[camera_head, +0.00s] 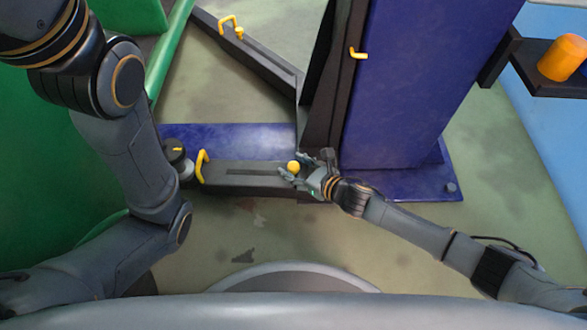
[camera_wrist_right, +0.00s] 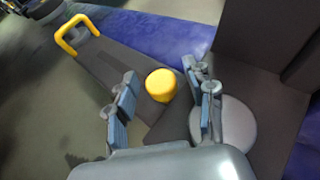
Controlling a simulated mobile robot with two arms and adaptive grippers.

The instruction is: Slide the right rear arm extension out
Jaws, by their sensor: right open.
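The lower lift arm (camera_head: 240,178) is a dark beam lying low, from the blue post to the left. It has a yellow handle (camera_head: 202,166) near its outer end and a yellow knob (camera_head: 293,166) near the post. My right gripper (camera_head: 294,174) is open at the knob. In the right wrist view the yellow knob (camera_wrist_right: 161,85) shows between the open fingers, with no clear contact on either side. The yellow handle also shows in the wrist view (camera_wrist_right: 74,36), at the upper left.
The blue lift post (camera_head: 410,80) stands right of the arm on a blue base plate. A second dark arm (camera_head: 250,58) with a yellow handle runs to the upper left. A round dark pad (camera_head: 175,150) is at the lower arm's outer end. A shelf at right holds an orange cylinder (camera_head: 562,58).

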